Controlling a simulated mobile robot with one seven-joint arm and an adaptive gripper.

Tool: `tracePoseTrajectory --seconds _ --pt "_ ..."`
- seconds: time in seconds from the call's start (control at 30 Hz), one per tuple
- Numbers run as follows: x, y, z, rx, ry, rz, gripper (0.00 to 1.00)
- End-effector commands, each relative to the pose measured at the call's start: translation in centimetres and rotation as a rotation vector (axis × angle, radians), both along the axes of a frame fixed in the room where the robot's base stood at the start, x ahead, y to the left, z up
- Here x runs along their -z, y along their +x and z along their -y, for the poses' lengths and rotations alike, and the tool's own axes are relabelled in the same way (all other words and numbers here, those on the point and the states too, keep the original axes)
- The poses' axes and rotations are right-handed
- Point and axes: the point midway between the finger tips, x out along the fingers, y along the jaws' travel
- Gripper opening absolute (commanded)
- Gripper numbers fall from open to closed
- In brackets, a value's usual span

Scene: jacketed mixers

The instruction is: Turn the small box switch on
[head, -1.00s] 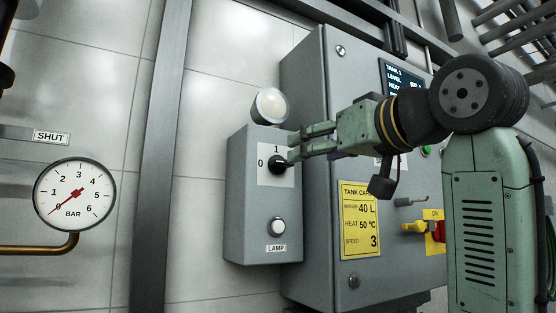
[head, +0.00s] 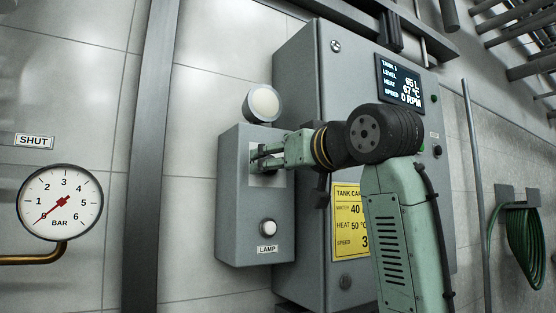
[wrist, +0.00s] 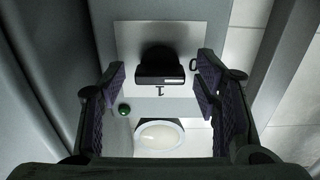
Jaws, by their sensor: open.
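The small box (head: 230,220) is a grey wall box with a white switch plate, a round white lamp on top and a white button labelled LAMP below. Its switch is a black knob (wrist: 158,66), seen in the wrist view on the plate (wrist: 128,38). The knob's bar lies crosswise, its white mark at the right end, on the side of the 0. The 1 shows just below the knob. My gripper (wrist: 162,78) is open, its fingers on either side of the knob, with visible gaps. In the head view my gripper (head: 254,160) covers the knob and the plate's markings.
The white lamp (head: 263,103) stands on the box top, close to my fingers. A larger grey cabinet (head: 297,120) with a lit display (head: 401,83) and a yellow card (head: 346,225) is right of the box. A pressure gauge (head: 60,208) is at left.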

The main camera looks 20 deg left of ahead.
Motion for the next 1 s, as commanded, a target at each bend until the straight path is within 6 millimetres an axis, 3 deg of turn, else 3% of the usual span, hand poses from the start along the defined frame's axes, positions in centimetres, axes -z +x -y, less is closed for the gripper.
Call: tracePoseTrajectory --seconds 0.13,0.83,1.0 --pt "0.02 0.0 0.01 0.0 0.0 0.0 0.55" --pt "0.0 -0.02 0.03 0.0 0.0 0.0 0.09" --pt "0.0 -0.03 0.03 -0.001 0.005 -0.005 0.09"
